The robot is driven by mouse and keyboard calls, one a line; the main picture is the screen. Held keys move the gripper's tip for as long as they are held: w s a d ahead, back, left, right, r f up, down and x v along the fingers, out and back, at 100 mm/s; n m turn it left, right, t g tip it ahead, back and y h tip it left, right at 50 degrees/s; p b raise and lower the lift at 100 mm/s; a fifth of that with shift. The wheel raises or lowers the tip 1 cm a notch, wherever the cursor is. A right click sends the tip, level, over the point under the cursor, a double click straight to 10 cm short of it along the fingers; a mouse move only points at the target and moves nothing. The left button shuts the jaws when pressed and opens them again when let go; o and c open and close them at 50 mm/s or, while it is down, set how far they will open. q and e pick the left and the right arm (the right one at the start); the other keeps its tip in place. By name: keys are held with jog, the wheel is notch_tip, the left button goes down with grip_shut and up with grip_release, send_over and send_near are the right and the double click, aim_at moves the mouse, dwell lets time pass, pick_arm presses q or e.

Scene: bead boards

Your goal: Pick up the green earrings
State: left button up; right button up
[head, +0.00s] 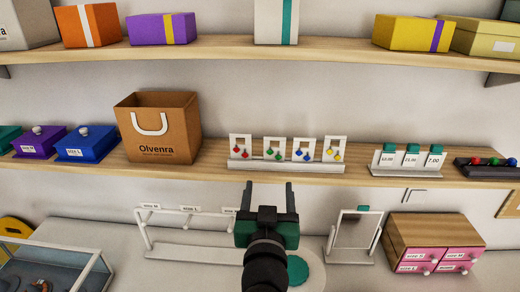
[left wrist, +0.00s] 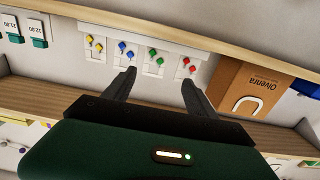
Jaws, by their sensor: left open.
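The green earrings (head: 274,153) hang on a small white card in a white stand (head: 285,167) on the middle shelf, between the red earrings (head: 240,154) and the blue earrings (head: 303,154). Yellow earrings (head: 333,152) hang at the right end. My left gripper (head: 269,187) is open and empty, in front of and below the shelf edge in the head view, roughly in line with the green card. In the left wrist view, turned over, the green earrings (left wrist: 156,57) show beyond and between the open fingertips (left wrist: 158,77). My right gripper is not in view.
A brown Olvenra bag (head: 160,128) stands left of the stand. Price tags (head: 408,160) stand to its right. An upper shelf (head: 330,49) with boxes runs above. Below are a white rack (head: 190,253), a small mirror (head: 354,236) and a drawer box (head: 435,243).

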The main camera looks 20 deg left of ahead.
aim_at(273, 155)
pick_arm(q)
jog(key=x, duration=0.3)
jog(key=p+x, duration=0.1)
jog(key=x, duration=0.3)
jog(key=p+x, duration=0.1)
jog(key=x, duration=0.2)
jog(key=shift+w+d, duration=0.25)
jog(key=shift+w, duration=0.25)
jog(key=p+x, duration=0.2)
jog(key=x, duration=0.1)
jog(key=shift+w+a+r, duration=0.1)
jog(key=shift+w+a, duration=0.05)
jog(key=shift+a, duration=0.2)
jog(key=shift+w, duration=0.25)
jog(key=shift+w+d+f, duration=0.2)
jog(key=shift+w+d, duration=0.05)
jog(key=shift+d, duration=0.25)
jog(key=shift+c, duration=0.7)
jog(key=shift+d, duration=0.1)
jog(key=c, duration=0.5)
jog(key=shift+s+a, duration=0.1)
jog(key=shift+a, duration=0.3)
grip_shut()
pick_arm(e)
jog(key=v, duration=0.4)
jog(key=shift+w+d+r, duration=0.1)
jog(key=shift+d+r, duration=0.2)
